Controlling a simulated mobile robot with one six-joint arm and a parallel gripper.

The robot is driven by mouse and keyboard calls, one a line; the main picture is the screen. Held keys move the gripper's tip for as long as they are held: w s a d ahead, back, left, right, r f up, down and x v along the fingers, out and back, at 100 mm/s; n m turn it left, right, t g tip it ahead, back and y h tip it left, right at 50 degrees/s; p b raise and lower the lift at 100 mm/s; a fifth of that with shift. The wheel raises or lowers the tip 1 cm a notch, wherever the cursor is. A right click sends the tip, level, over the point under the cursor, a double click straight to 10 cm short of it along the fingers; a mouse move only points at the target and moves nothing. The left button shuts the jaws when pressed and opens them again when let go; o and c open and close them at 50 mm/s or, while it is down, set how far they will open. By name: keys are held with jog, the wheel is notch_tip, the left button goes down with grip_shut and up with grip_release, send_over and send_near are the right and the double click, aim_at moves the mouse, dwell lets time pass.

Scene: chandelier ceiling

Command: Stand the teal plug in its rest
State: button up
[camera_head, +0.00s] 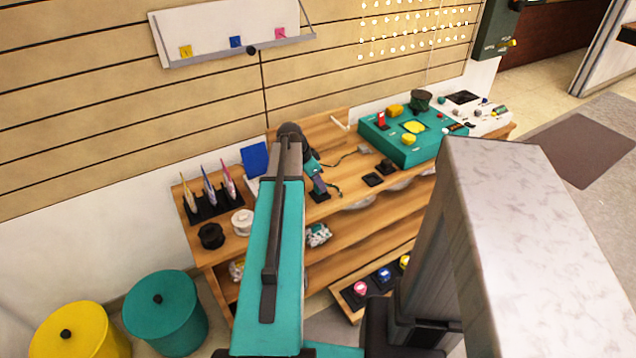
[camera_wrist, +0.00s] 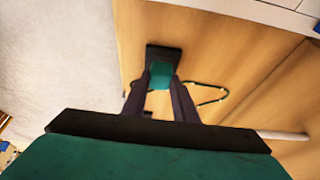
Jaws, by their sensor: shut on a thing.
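The teal plug (camera_wrist: 160,75) sits between the two dark fingers of my gripper (camera_wrist: 161,88), which is shut on it, in the wrist view. A black square rest (camera_wrist: 164,52) is right beyond the plug on the wooden surface, and the plug overlaps its near part in the picture. I cannot tell whether the plug is seated in the rest or just above it. In the head view my gripper (camera_head: 318,182) points down at the workbench (camera_head: 345,205) over a dark base. The plug is too small to make out there.
A thin cord (camera_wrist: 212,97) loops on the wood right of the plug. A teal panel box (camera_head: 402,150) and a small dark pad (camera_head: 373,180) are to the right on the bench. A rack of pens (camera_head: 212,205) and a black spool (camera_head: 211,236) stand at the left.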

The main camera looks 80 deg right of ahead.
jog(key=shift+f+b, duration=0.3)
jog(key=shift+f, duration=0.35)
dwell(1.0)
jog(key=o, duration=1.1)
jog(key=shift+c, duration=1.1)
jog(key=shift+r+p, duration=2.5)
jog(key=shift+r, duration=2.05)
